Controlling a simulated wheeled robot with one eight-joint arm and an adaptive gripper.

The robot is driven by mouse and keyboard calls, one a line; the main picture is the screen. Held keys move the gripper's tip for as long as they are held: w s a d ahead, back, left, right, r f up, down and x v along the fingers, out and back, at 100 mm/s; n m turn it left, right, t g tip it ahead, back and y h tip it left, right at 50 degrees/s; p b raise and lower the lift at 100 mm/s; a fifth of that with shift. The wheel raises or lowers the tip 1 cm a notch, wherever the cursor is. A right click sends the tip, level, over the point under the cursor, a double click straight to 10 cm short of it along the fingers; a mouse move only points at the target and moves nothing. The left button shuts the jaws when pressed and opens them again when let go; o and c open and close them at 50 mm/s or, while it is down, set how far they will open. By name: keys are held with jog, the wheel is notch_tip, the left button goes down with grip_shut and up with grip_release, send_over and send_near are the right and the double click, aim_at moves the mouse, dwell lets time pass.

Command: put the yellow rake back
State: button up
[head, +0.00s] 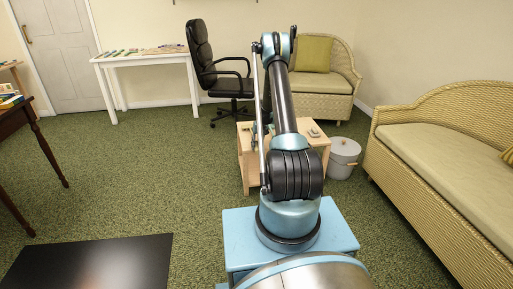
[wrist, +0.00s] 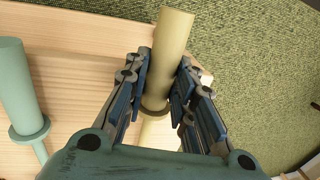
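In the wrist view a dull yellow handle (wrist: 174,38) with a round collar lies between the fingers of my gripper (wrist: 163,85). The finger pads sit against both sides of it, so my gripper looks shut on it. The handle is over the edge region of a light wooden surface. The tool's working end is hidden behind my gripper's palm, so I cannot see that it is a rake. In the head view my arm hides the gripper and the yellow handle, above or near a low wooden table (head: 247,160).
A green-handled tool (wrist: 17,90) lies left of my gripper. A white table (head: 145,58) with several flat items stands at the back left. A black office chair (head: 203,50), a lidded grey bin (head: 343,160) and a wicker sofa (head: 420,165) surround the wooden table.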

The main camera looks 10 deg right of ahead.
jog(key=o, duration=0.4)
jog(key=shift+o, duration=0.2)
notch_tip(320, 180, up, 11)
jog(key=d, duration=0.2)
jog(key=s+a+r, duration=0.1)
jog(key=s+r, duration=0.5)
jog(key=r, duration=0.3)
jog(key=s+a+r, duration=0.1)
jog(key=s+r, duration=0.4)
jog(key=r, duration=0.4)
jog(key=s+a+r+t+h, duration=0.1)
jog(key=s+r, duration=0.4)
jog(key=s, duration=0.2)
jog(key=s+a+r, duration=0.1)
jog(key=s+r, duration=0.4)
jog(key=s, duration=0.3)
jog(key=s+a+r, duration=0.1)
jog(key=s, duration=1.7)
jog(key=s+f+t+h, duration=0.1)
jog(key=s+f, duration=0.6)
jog(key=s, duration=0.6)
jog(key=shift+s+f, duration=0.2)
jog(key=shift+s, duration=0.1)
